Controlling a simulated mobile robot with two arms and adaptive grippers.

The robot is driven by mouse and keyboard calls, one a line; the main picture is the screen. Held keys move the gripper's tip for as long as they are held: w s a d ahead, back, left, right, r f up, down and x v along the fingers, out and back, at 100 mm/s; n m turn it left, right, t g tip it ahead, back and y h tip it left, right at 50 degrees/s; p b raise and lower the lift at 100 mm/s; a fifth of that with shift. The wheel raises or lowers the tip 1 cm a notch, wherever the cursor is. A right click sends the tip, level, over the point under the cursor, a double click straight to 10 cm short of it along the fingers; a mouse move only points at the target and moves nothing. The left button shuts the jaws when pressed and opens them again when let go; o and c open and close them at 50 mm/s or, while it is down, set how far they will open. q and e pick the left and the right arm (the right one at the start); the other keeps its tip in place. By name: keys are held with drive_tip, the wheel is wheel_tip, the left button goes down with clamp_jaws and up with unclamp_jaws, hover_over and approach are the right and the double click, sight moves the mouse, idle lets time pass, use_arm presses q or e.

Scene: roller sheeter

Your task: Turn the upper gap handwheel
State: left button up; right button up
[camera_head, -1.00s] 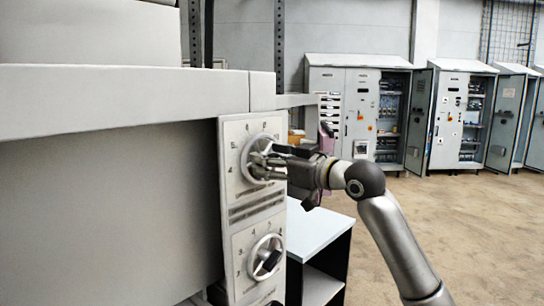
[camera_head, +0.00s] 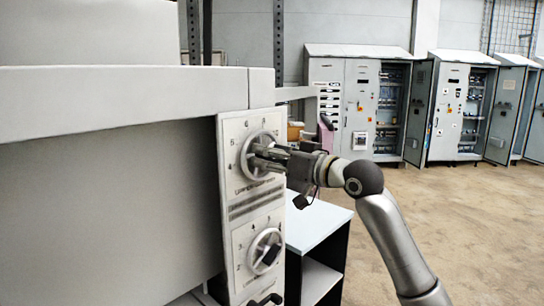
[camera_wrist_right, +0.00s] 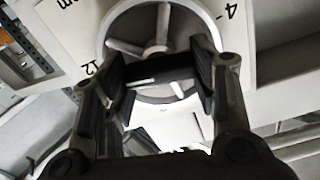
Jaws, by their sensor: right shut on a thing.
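The upper gap handwheel (camera_head: 247,160) is a pale ring with spokes on the numbered upper dial of the upright panel (camera_head: 238,212). My right gripper (camera_head: 264,158) reaches it from the right in the head view, its fingers covering part of the ring. In the right wrist view the gripper (camera_wrist_right: 158,85) faces the handwheel (camera_wrist_right: 122,22), with a dark grip (camera_wrist_right: 160,68) between its fingers. It is shut on this grip. The fingertips' exact contact is partly hidden. My left gripper is not in view.
A second handwheel (camera_head: 265,250) with a black grip sits lower on the panel. The big machine body (camera_head: 110,190) fills the left. A white-topped table (camera_head: 318,228) stands just behind the panel. Open electrical cabinets (camera_head: 460,110) line the back. The floor at right is clear.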

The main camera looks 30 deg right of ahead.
drive_tip(key=o, duration=1)
drive_tip(key=shift+w, duration=0.15)
drive_tip(key=v, duration=1.2)
